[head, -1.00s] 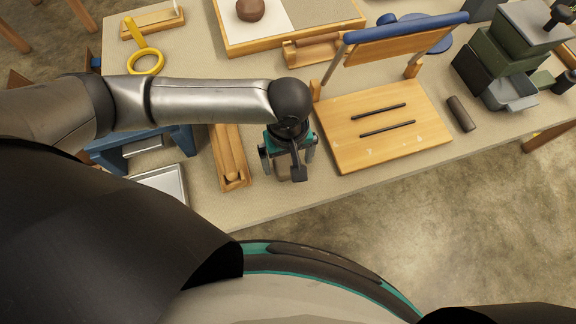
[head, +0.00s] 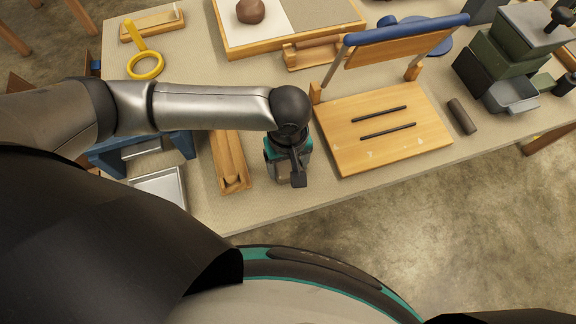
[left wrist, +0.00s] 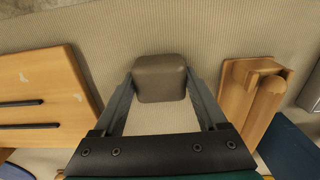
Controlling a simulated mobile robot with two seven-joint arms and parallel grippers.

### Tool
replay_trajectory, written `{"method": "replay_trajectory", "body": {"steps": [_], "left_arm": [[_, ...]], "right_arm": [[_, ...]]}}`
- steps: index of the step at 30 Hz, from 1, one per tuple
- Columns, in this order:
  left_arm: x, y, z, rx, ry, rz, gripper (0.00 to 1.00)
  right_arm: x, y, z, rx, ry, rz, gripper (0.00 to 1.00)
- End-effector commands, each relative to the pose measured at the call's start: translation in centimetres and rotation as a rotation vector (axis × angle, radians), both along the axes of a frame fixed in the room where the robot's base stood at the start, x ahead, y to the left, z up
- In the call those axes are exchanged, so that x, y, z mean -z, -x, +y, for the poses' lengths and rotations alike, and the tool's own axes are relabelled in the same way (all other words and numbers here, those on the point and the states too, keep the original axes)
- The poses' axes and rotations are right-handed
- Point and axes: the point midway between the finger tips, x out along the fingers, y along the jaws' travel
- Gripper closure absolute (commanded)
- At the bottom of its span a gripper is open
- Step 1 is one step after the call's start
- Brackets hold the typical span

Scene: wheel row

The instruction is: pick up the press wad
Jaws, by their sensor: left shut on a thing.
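The press wad (left wrist: 160,78) is a grey-brown block with rounded edges. In the left wrist view it sits between the two fingertips of my left gripper (left wrist: 161,88), which touch it on both sides. In the head view my left gripper (head: 284,170) points down over the table, left of the wooden press board, and is shut on the wad. The gripper and wrist hide most of the wad there, and I cannot tell whether it is clear of the tabletop. My right gripper is not in view.
A wooden board with two dark slots (head: 385,130) lies close to the right. A wooden holder with a rod (head: 230,160) lies close to the left. A metal tray (head: 160,188) is further left. Bare tabletop (head: 300,203) shows in front, up to the table's edge.

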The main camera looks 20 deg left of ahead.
Motion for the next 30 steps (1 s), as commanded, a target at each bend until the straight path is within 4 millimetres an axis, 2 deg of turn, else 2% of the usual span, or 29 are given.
{"method": "replay_trajectory", "body": {"steps": [1,8,15,19,25,30], "left_arm": [[0.0,0.0,0.0,0.000,0.000,0.000,0.75],[0.0,0.0,0.0,0.000,0.001,-0.001,1.00],[-0.1,0.0,0.0,0.000,0.001,-0.001,1.00],[-0.8,0.0,0.0,0.000,0.001,-0.001,1.00],[-3.9,-0.1,-0.1,0.000,0.003,-0.002,1.00],[-8.6,-0.1,-0.1,0.001,0.005,-0.003,1.00]], "right_arm": [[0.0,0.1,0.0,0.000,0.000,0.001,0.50],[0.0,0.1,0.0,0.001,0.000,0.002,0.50],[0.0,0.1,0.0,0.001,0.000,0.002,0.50],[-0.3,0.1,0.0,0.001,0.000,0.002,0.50],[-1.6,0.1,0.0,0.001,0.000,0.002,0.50],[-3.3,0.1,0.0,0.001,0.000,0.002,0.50]]}}
